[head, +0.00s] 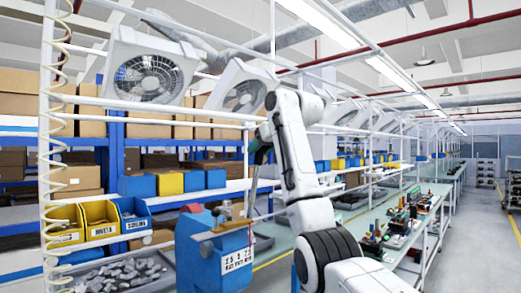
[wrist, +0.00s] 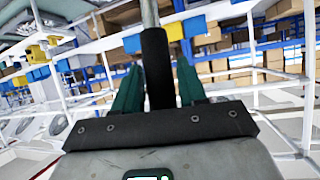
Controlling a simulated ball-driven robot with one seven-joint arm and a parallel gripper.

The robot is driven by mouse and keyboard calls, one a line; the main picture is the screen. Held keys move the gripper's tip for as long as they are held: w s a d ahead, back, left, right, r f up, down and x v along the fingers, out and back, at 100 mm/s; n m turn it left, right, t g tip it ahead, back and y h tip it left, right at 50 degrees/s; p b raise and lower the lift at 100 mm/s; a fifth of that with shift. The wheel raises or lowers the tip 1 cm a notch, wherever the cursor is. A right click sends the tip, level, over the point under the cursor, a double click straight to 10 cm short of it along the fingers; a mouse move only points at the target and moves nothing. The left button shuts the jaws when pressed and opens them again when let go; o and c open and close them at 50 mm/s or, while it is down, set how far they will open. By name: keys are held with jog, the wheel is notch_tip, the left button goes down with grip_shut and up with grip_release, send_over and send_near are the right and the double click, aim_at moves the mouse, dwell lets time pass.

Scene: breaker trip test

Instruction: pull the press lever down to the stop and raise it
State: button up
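The press (head: 220,250) is a blue block with a white label, at the lower middle of the head view. Its press lever (head: 253,185) is a thin metal rod standing nearly upright, slightly tilted. My gripper (head: 262,150) is at the upper end of the lever. In the wrist view, the lever's black grip (wrist: 157,70) lies between the two green fingers of my gripper (wrist: 160,85), with the metal rod beyond it. The exact contact faces are hidden.
A grey tray of metal parts (head: 118,275) and yellow and blue bins (head: 100,220) are left of the press. A red knob (head: 192,208) tops a thin bar there. A bench with tools (head: 405,215) is at right; an aisle (head: 475,220) runs beyond it.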

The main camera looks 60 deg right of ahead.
jog(key=shift+o, duration=1.2)
jog(key=shift+s, duration=0.1)
jog(key=b+v, duration=0.4)
jog(key=v, duration=0.6)
jog(key=shift+s+a, duration=0.2)
jog(key=shift+s, duration=0.05)
jog(key=shift+s+r, duration=0.1)
